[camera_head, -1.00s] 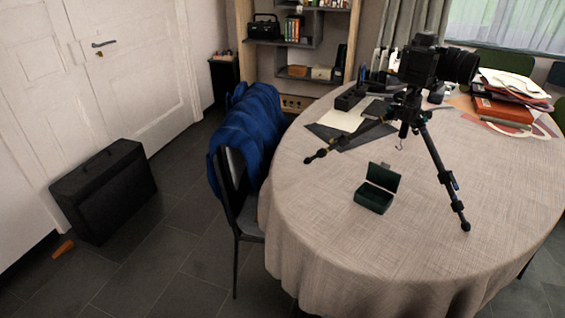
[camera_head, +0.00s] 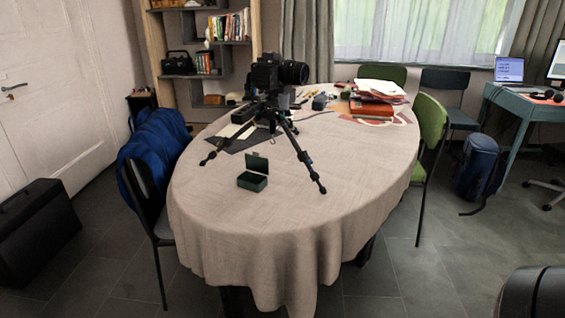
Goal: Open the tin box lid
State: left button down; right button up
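The small dark green tin box (camera_head: 252,182) stands on the near left part of the tablecloth. Its lid (camera_head: 257,162) is up, raised at the back edge, and the box's inside shows from above. Neither of my grippers is in the head view, so nothing of mine is seen touching the box.
A camera on a tripod (camera_head: 279,117) stands spread just behind the box, one leg right of it. The oval table (camera_head: 240,230) is clear in front. A blue-draped chair (camera_head: 152,160) stands left, a green chair (camera_head: 431,130) right. A black case (camera_head: 35,228) is on the floor.

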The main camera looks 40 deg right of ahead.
aim_at(254, 162)
jog(key=z, duration=1.25)
jog(key=i, duration=0.3)
jog(key=z, duration=0.1)
